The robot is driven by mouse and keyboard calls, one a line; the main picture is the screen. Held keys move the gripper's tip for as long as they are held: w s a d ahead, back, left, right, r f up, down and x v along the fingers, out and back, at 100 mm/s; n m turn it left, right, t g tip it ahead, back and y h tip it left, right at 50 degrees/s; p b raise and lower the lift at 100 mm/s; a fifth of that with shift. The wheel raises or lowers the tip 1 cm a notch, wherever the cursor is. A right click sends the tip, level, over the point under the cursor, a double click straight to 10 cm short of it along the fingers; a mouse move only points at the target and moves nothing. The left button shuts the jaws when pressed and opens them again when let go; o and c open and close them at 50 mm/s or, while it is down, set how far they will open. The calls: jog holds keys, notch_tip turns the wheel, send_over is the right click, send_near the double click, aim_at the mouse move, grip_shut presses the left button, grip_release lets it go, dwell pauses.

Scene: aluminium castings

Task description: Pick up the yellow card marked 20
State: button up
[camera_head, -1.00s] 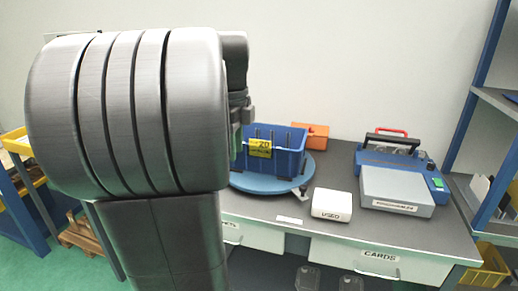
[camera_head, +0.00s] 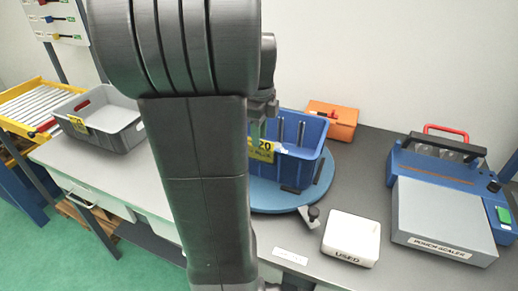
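The yellow card marked 20 (camera_head: 262,150) is on the front left face of the blue crate (camera_head: 297,160). The crate stands on a round blue turntable (camera_head: 272,198) on the bench. My gripper (camera_head: 257,125) is mostly hidden behind my own arm. Its visible part lies right at the card's upper left edge in the picture. Whether it touches the card, and whether its fingers are open or shut, I cannot tell. Part of the card's left side is close against my arm's outline.
A grey crate (camera_head: 98,140) with another yellow card stands at left. Bare bench lies between the USED box and the scales.

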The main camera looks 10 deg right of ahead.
jog(key=shift+s+a+f, duration=0.1)
jog(key=shift+s+f, duration=0.05)
jog(key=shift+f, duration=0.25)
grip_shut()
